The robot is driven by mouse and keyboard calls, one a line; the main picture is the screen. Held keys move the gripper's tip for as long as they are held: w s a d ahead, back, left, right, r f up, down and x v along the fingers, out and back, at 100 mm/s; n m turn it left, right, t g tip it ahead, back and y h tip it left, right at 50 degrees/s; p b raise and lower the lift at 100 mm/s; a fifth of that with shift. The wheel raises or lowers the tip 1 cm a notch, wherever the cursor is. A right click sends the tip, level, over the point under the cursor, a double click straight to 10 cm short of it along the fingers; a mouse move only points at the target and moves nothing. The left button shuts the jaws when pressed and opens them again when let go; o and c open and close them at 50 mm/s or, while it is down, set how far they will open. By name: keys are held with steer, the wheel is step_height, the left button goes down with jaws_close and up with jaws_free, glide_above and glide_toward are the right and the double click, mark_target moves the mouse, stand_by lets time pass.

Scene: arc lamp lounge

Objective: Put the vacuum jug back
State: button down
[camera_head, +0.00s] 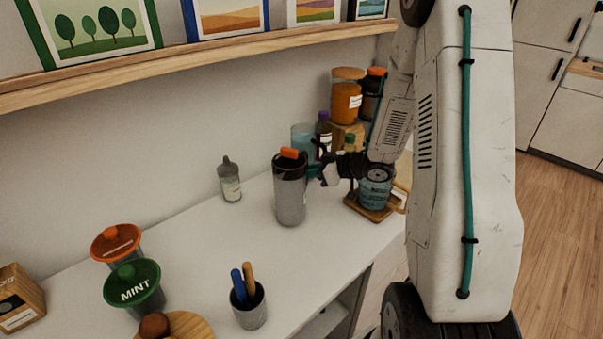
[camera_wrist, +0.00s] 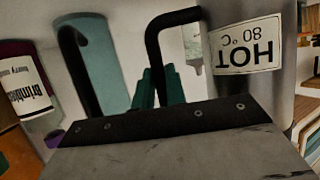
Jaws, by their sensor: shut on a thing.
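The vacuum jug (camera_head: 290,192) is a grey, steel-like body with a black top and an orange lid piece. It stands upright over the white counter; I cannot tell whether its base touches. Its side shows close at the right of the wrist view with an upside-down "HOT 80 °C" label (camera_wrist: 245,45). My gripper (camera_head: 326,172) is at the jug's right side. In the wrist view the dark teal fingers of my gripper (camera_wrist: 158,88) are shut on the jug's black handle (camera_wrist: 153,42).
A teal container (camera_head: 375,191) stands on a wooden board (camera_head: 364,208) right of the jug. Jars and bottles, including an orange jar (camera_head: 346,102), crowd behind my gripper. A small bottle (camera_head: 230,182) and pen cup (camera_head: 250,310) stand left. The counter (camera_head: 195,235) between them is clear.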

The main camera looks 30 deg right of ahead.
steer(key=shift+d+f, duration=0.2)
steer(key=shift+f, duration=0.15)
steer(key=c, duration=1.4)
jaws_free()
steer(key=shift+c, duration=0.2)
